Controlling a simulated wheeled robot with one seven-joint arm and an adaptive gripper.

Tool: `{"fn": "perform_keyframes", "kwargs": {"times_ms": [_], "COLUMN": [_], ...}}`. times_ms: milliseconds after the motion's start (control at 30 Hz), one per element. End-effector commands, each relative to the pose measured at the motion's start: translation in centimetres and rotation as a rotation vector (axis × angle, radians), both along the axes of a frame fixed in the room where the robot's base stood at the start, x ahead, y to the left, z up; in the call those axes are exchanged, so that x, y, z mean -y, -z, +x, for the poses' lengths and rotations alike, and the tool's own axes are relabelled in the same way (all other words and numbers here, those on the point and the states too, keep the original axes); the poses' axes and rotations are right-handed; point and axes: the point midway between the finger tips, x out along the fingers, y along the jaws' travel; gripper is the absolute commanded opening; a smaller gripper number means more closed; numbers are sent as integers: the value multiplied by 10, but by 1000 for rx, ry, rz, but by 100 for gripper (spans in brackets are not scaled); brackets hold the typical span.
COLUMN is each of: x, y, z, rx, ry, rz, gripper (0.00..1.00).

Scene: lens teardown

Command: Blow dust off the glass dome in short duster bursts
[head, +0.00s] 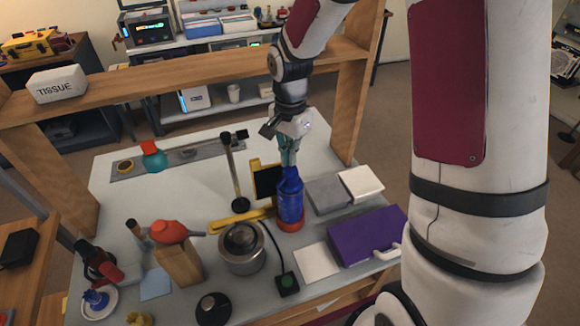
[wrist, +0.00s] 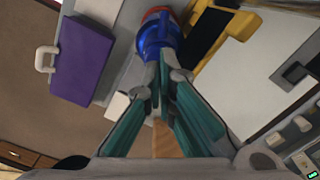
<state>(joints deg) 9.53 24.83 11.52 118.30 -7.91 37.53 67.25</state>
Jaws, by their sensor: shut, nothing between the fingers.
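A blue can with a red base (head: 290,203) stands upright on the bench; I take it to be the duster. My gripper (head: 289,160) is shut, directly above the can's top. In the wrist view, the fingertips (wrist: 165,75) meet at the near end of the blue can (wrist: 153,38); I cannot tell whether they touch it. A round metal holder (head: 243,262) with a dark, shiny domed top (head: 240,237), perhaps the glass dome, stands left of the can. Dust on it is too small to tell.
A red bulb (head: 170,232) rests on a wooden block (head: 180,266). A yellow-framed dark panel (head: 266,181) and a thin post (head: 233,175) stand close to the can. A purple case (head: 366,235) and grey box (head: 327,195) lie right. The bench's back middle is fairly clear.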

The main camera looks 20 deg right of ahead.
Motion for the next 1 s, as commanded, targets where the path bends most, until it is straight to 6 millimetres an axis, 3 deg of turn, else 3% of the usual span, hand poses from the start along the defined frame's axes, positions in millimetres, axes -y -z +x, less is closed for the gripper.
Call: {"fn": "perform_keyframes", "kwargs": {"times_ms": [600,1000], "x": [0,0], "y": [24,23], "z": [0,0], "rx": [-2,-2], "ry": [-1,0], "rz": [0,0], "gripper": [0,0]}}
